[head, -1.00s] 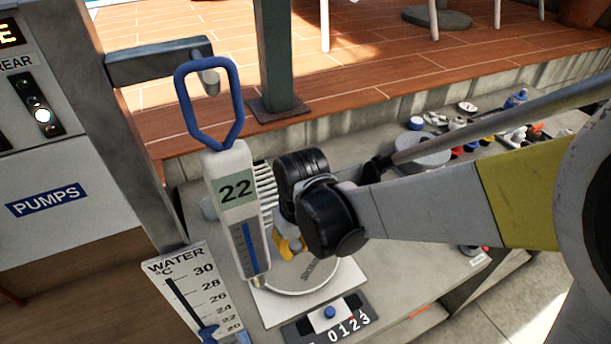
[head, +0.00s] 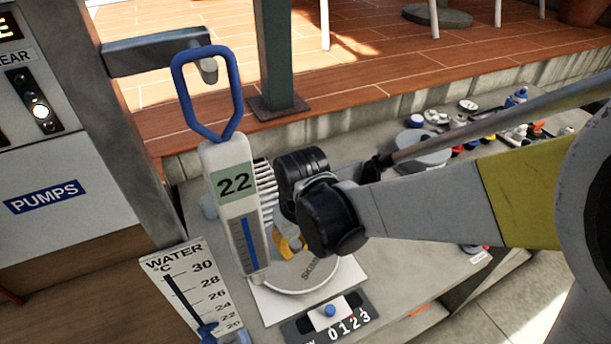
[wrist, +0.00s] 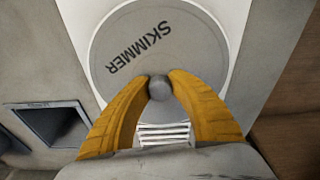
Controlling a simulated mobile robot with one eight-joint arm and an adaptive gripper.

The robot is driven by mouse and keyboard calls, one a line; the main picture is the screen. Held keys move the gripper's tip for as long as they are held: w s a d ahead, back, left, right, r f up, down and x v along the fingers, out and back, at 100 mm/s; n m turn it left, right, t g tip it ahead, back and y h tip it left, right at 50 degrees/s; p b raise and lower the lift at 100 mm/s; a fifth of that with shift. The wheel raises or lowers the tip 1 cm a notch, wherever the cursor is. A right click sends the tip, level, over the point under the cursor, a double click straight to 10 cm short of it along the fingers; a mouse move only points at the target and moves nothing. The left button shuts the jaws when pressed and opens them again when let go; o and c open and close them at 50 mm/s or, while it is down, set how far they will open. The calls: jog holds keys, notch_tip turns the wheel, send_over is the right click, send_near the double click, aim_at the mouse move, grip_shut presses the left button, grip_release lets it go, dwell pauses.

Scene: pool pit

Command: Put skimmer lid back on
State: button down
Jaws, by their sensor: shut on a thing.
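The skimmer lid (wrist: 115,45) is a round grey disc lettered "SKIMMER". In the wrist view it lies within the pale ring of a white square plate (wrist: 76,12). The lid also shows in the head view (head: 300,274), partly hidden behind the hanging thermometer and my arm. My gripper (wrist: 160,82) has two yellow fingers shut on the lid's round grey knob (wrist: 160,88). In the head view my gripper (head: 288,248) is mostly hidden. I cannot tell whether the lid is fully seated or slightly raised.
A thermometer reading 22 (head: 235,185) with a blue loop hangs in front of the lid. A water scale (head: 190,290) and a counter panel (head: 330,320) stand near. Several small items and a grey round object (head: 425,150) crowd the ledge at right.

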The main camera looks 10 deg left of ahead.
jog(key=shift+f+b, duration=0.5)
jog(key=shift+f, duration=0.1)
jog(key=shift+f+b, duration=0.3)
dwell(0.8)
jog(key=c, duration=1)
grip_release()
jog(key=shift+r, duration=0.1)
jog(key=shift+r+p, duration=2)
jog(key=shift+r, duration=0.45)
